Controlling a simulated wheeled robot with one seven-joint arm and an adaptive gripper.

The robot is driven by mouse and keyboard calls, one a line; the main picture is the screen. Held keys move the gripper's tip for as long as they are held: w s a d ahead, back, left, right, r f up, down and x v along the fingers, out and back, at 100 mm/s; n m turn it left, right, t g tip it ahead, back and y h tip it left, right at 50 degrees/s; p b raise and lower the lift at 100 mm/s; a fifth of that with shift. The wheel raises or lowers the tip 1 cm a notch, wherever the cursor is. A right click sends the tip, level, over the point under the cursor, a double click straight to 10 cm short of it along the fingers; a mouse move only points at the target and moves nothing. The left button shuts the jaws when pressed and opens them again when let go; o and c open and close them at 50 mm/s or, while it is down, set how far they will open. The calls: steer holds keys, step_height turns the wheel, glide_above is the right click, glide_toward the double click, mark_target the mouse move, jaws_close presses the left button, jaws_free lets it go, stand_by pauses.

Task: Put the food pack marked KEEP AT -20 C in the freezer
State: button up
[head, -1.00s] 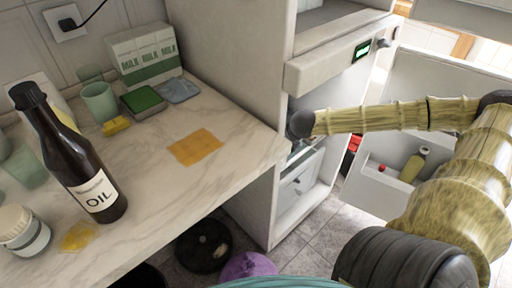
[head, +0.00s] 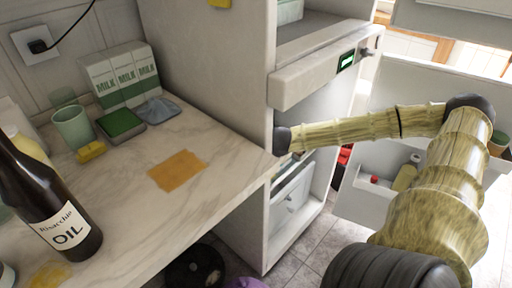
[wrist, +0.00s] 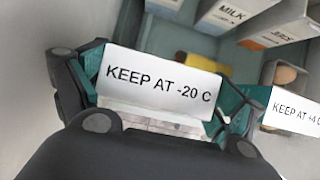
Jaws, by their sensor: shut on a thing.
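The food pack (wrist: 160,78) with the white label KEEP AT -20 C is held between the fingers of my gripper (wrist: 158,105) in the wrist view. The gripper is shut on it. A second pack (wrist: 293,110), its label partly cut off and seeming to read KEEP AT +4 C, shows at the right edge. In the head view my arm reaches into the lower open compartment (head: 318,125) of the tall white appliance, and my gripper and the pack are hidden behind its side wall. An upper open compartment (head: 315,27) lies above the panel with a green display.
Both appliance doors are open; the lower door (head: 350,200) holds a bottle and a red-topped item. Milk cartons (wrist: 235,15) and a juice carton (wrist: 272,38) stand beyond the pack. The counter (head: 215,165) carries an oil bottle (head: 50,215) and milk cartons (head: 122,75).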

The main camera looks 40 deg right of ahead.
steer(key=shift+a+f, duration=0.15)
steer(key=shift+f, duration=0.05)
steer(key=o, duration=1.3)
steer(key=shift+a+r, duration=0.1)
steer(key=shift+r, duration=0.05)
steer(key=shift+d+f, duration=0.25)
steer(key=shift+b, duration=0.5)
steer(key=shift+p+v, duration=0.7)
steer(key=shift+v, duration=0.4)
steer(key=shift+a+p+v, duration=0.2)
steer(key=shift+p+v, duration=1.6)
steer(key=shift+v, duration=2.6)
steer(key=shift+w+r, duration=0.1)
steer(key=shift+w, duration=0.05)
